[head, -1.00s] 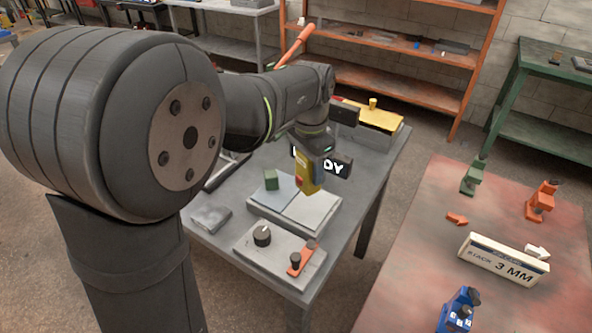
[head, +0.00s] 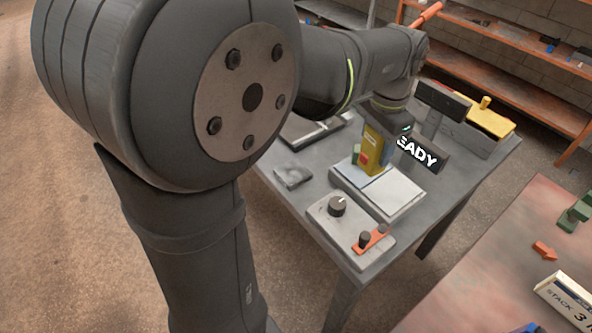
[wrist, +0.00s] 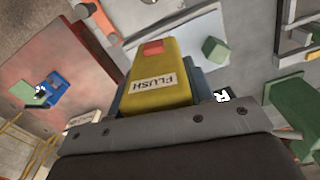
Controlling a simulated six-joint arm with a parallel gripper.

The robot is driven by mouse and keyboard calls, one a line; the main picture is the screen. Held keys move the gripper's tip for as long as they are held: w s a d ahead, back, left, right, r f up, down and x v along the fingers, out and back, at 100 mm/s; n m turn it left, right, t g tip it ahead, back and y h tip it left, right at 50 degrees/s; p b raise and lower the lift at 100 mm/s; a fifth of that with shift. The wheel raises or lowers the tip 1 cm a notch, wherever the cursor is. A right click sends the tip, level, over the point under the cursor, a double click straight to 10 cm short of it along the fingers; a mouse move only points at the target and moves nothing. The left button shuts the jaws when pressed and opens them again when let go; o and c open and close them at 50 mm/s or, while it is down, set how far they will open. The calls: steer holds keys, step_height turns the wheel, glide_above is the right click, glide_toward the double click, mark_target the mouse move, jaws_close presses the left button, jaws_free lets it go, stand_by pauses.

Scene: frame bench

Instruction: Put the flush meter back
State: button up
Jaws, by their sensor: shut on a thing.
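The flush meter (head: 374,146) is a yellow block with a red patch. In the wrist view the flush meter (wrist: 158,85) shows a "FLUSH" label and lies between my jaws. My gripper (head: 378,130) is shut on it, pointing down over the grey bench. In the head view the meter overlaps the back left part of a pale two-part plate (head: 398,193). I cannot tell whether its lower end touches the plate. A green block (head: 355,153) stands just beside it, partly hidden by it; it also shows in the wrist view (wrist: 214,50).
A dark display reading "READY" (head: 423,155), cut off by my gripper, stands close to the right. A knob box (head: 335,228) is in front, a grey pad (head: 293,176) at left. A yellow-lidded box (head: 490,120) stands at the back right.

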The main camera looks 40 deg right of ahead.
steer(key=w+a+f+n, duration=0.1)
steer(key=w+a+n, duration=0.1)
steer(key=w+a, duration=0.4)
steer(key=shift+w+a+f, duration=0.3)
steer(key=shift+w+f, duration=1.6)
steer(key=shift+w, duration=0.2)
steer(key=shift+w+a+f, duration=0.35)
steer(key=shift+w+f, duration=1.5)
steer(key=shift+w, duration=0.2)
steer(key=shift+w+a+f, duration=0.3)
steer(key=shift+w+f, duration=1.6)
steer(key=shift+w, duration=0.2)
steer(key=shift+f, duration=0.2)
steer(key=o, duration=1.1)
steer(key=shift+c, duration=0.2)
steer(key=shift+r, duration=0.1)
